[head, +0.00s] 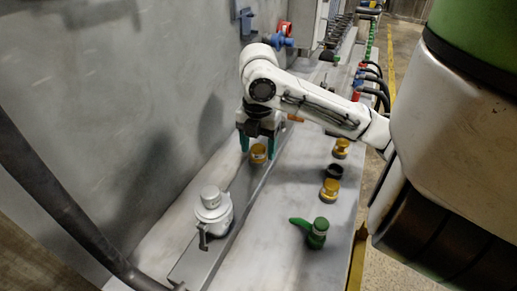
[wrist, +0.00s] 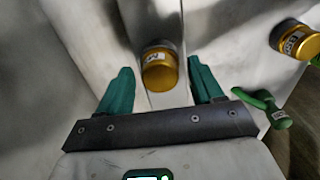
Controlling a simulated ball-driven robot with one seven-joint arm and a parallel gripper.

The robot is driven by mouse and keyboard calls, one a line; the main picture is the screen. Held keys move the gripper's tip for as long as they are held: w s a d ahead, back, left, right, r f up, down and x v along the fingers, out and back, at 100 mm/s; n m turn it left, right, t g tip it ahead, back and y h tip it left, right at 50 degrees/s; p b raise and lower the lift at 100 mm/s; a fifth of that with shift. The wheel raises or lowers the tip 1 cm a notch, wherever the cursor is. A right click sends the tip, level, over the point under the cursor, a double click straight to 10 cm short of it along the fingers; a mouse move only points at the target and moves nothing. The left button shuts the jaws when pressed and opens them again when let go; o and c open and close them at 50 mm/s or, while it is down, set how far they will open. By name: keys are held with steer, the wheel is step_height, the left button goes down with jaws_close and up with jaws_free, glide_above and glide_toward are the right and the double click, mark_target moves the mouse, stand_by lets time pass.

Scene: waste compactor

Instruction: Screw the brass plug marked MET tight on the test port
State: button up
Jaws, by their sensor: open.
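A brass plug (head: 258,154) sits on the raised ledge by the wall. In the wrist view this plug (wrist: 160,72) is on a dark grey collar, with a white label too small to read surely; whether it is fully seated cannot be told. My gripper (head: 256,147) is above it, pointing down, with its teal fingers apart. In the wrist view my gripper (wrist: 160,82) has one finger on each side of the plug, with gaps and no clear contact.
Two other brass plugs (head: 330,192) (head: 341,148) and a black ring (head: 334,171) stand on the bench to the right. A green-handled valve (head: 316,233) is in front. A white fitting (head: 213,212) stands on the ledge. The grey wall (head: 150,100) is close on the left.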

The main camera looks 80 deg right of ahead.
steer(key=n+b, duration=0.2)
steer(key=n, duration=0.1)
steer(key=shift+f, duration=0.15)
steer(key=shift+n, duration=1.1)
steer(key=shift+n+b, duration=0.8)
steer(key=shift+n, duration=0.1)
steer(key=n+b, duration=0.1)
steer(key=n, duration=0.2)
steer(key=n+b, duration=0.1)
steer(key=n, duration=0.2)
steer(key=shift+b, duration=0.3)
steer(key=shift+n, duration=1.2)
